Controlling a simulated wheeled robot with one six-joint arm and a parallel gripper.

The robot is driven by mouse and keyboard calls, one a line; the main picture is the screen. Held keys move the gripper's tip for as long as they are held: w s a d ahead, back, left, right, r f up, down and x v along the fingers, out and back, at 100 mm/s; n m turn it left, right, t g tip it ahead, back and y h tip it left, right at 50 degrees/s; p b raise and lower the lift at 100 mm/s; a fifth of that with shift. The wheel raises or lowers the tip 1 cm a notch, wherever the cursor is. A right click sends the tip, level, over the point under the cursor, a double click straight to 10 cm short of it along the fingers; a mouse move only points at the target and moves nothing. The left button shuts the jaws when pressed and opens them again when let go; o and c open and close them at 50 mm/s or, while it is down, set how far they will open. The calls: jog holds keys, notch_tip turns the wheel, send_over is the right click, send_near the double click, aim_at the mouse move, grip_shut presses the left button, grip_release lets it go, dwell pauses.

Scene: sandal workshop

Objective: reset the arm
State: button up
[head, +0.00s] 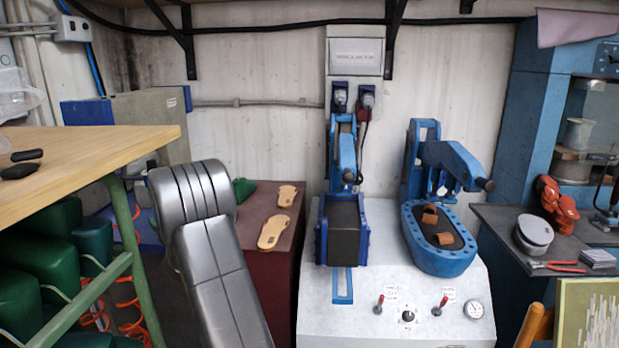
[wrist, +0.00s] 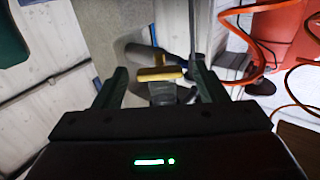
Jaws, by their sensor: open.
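My arm (head: 222,275), grey and metallic, rises in the lower left of the head view and bends at its top. My gripper is not visible in that view. In the wrist view my gripper (wrist: 158,74) is open, with its two dark fingers well apart.
A wooden bench (head: 90,160) stands close left of my arm. A dark red box (head: 275,205) carries two tan soles (head: 274,231). The white-topped press machine (head: 390,310) stands centre right. Orange hoses (wrist: 262,45) show in the wrist view. A wooden-framed board (head: 590,315) is at front right.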

jog(key=x, duration=0.3)
jog(key=shift+r+p, duration=0.1)
jog(key=shift+p, duration=0.25)
jog(key=shift+d+n, duration=0.1)
jog(key=shift+n, duration=0.2)
